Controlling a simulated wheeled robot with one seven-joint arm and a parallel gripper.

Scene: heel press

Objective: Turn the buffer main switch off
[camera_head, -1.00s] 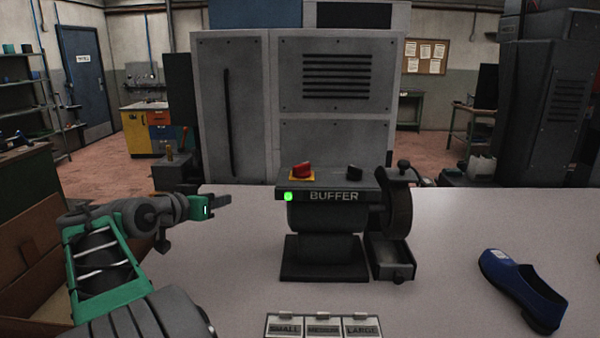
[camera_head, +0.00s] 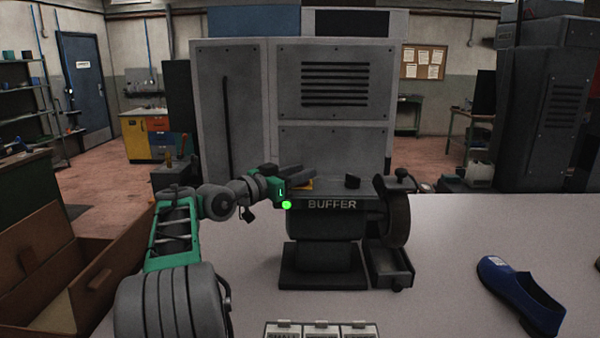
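The buffer (camera_head: 325,238) is a dark machine on the table, with BUFFER on its front and a lit green lamp (camera_head: 286,205) at the front left corner. On its top left is a yellow switch plate (camera_head: 306,184), partly covered. The red switch on that plate is hidden behind my gripper. My gripper (camera_head: 307,171) is over the plate, its dark fingers pointing right. I cannot tell whether the fingers are apart or touch the switch.
A wheel (camera_head: 398,218) and a small open drawer (camera_head: 388,268) are on the buffer's right. A blue shoe (camera_head: 520,293) lies on the table at right. Labelled boxes (camera_head: 321,330) sit at the front edge. An open cardboard box (camera_head: 60,270) is at left.

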